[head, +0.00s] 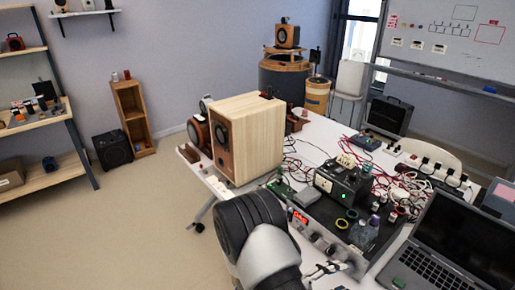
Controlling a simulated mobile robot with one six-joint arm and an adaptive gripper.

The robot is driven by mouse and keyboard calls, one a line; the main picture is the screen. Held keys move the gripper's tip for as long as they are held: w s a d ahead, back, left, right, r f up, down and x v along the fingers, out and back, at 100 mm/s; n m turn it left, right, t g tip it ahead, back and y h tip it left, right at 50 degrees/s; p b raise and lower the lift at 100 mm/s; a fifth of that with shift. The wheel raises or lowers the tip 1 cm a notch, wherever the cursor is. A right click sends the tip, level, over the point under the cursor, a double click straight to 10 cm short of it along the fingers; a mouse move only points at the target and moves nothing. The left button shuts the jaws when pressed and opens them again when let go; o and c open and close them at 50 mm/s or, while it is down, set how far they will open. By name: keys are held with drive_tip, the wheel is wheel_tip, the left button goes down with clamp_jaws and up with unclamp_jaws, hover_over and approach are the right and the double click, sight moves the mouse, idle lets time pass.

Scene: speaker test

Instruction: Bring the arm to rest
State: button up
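My arm (268,250) shows at the bottom middle of the head view, as a black rounded joint cap and a pale grey link. It rises in front of the near edge of the white table (313,138). Small dark and silver parts (326,270) show just right of the link, over the table's near side. I cannot tell whether they are my gripper or test leads. No clear pair of fingertips shows, and nothing is seen held.
A wooden speaker (254,135) stands on the table behind my arm. Electronics (343,185), tangled cables and bottles crowd the table to the right, with an open laptop (465,235) at the near right. Shelves (40,125) stand at the left. The floor (130,220) left of the table is clear.

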drive_tip(key=s+d+r+m+g+y, duration=0.1)
drive_tip(key=s+r+m+g+y, duration=0.45)
drive_tip(key=m, duration=0.75)
drive_tip(key=s+d+r+m+g+y, duration=0.1)
drive_tip(key=s+r+m+g+y, duration=0.15)
drive_tip(key=s+r+m, duration=0.7)
drive_tip(key=s+a+r+m+t+y, duration=0.1)
drive_tip(key=a+r+m+t+y, duration=0.2)
drive_tip(key=m, duration=0.9)
drive_tip(key=s+a+r+m+t+y, duration=0.2)
drive_tip(key=a+r+m+t+y, duration=0.2)
drive_tip(key=m, duration=0.9)
drive_tip(key=a+r+y, duration=0.1)
drive_tip(key=a+r, duration=0.1)
drive_tip(key=a, duration=0.1)
drive_tip(key=shift+r+y, duration=0.2)
drive_tip(key=shift+y, duration=0.1)
